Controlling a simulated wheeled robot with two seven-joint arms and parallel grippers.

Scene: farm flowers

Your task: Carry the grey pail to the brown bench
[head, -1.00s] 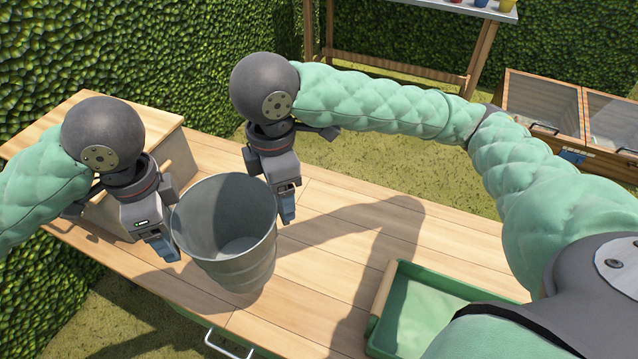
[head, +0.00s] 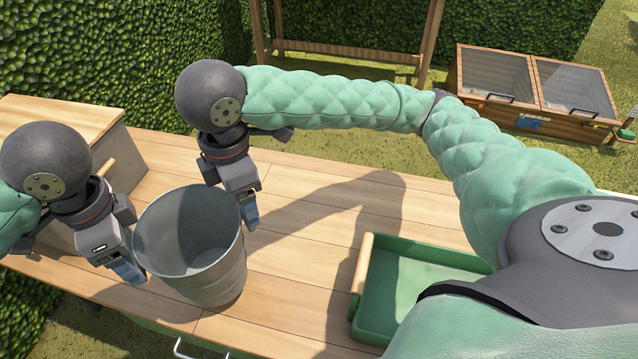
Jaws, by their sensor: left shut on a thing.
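The grey pail (head: 192,240) is upright and empty, at the worktop's front left; I cannot tell if its base touches the wood. My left gripper (head: 135,272) is shut on the pail at its left side. My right gripper (head: 250,214) is at the pail's right side, fingers pointing down by the rim; whether its jaws are closed is hidden. A brown wooden frame (head: 345,50) stands on the grass at the back, its top out of view; I cannot tell if it is the brown bench.
The light wooden worktop (head: 305,245) is bare between the pail and a green tray (head: 385,305) at right. Brown glass-lidded boxes (head: 535,90) sit at the back right. Hedges (head: 120,45) close the left and back.

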